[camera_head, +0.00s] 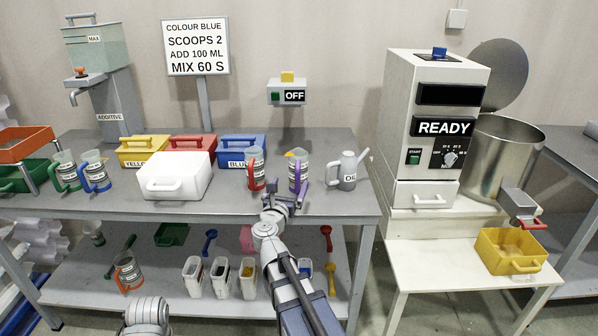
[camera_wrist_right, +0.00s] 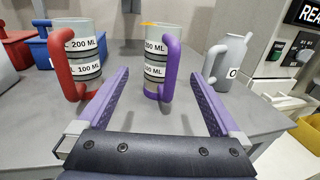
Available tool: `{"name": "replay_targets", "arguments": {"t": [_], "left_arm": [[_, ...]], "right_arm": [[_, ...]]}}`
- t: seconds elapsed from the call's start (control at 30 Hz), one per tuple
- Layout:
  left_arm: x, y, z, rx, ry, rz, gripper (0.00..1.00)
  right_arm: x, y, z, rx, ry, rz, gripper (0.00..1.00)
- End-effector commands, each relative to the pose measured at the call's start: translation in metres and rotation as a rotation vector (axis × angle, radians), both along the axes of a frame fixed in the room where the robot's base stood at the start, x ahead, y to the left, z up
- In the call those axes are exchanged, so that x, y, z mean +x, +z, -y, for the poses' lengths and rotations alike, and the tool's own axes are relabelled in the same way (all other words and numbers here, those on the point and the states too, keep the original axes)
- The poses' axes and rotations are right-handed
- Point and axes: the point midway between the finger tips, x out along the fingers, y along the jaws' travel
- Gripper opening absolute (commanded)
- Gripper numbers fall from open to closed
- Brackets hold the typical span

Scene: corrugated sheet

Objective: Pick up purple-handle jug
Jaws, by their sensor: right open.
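The purple-handle jug (camera_head: 295,172) stands upright on the grey table, with its purple handle toward the right. In the right wrist view the purple-handle jug (camera_wrist_right: 156,62) stands just beyond the fingertips, roughly midway between them. My right gripper (camera_head: 284,201) is open and empty, in front of the jug at the table's front edge. Its two purple-lined fingers spread wide in the right wrist view (camera_wrist_right: 163,85). A grey arm part of mine shows at the bottom left of the head view; my left gripper does not show.
A red-handle jug (camera_head: 253,170) stands close on the left, and the grey oil can (camera_head: 347,171) on the right. Green (camera_head: 66,172) and blue (camera_head: 95,172) handled jugs stand farther left. The READY machine (camera_head: 430,120) stands at the right.

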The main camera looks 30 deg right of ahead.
Motion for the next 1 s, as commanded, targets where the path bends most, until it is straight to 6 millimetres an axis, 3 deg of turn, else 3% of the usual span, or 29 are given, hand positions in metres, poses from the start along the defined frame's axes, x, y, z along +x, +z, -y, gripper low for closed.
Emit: {"name": "replay_targets", "arguments": {"t": [0.17, 0.43, 0.73, 1.0], "left_arm": [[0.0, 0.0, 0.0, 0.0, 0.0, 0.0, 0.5], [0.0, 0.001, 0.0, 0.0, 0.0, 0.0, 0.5], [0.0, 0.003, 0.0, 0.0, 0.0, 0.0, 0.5], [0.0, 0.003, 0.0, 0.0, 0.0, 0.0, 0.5]], "right_arm": [[0.016, 0.0, 0.014, -0.002, 0.0, -0.001, 1.0], [0.021, 0.001, 0.021, -0.003, 0.0, -0.001, 1.0], [0.05, 0.003, 0.051, -0.004, 0.001, -0.002, 1.0], [0.051, 0.003, 0.053, -0.004, 0.002, -0.002, 0.99]]}}
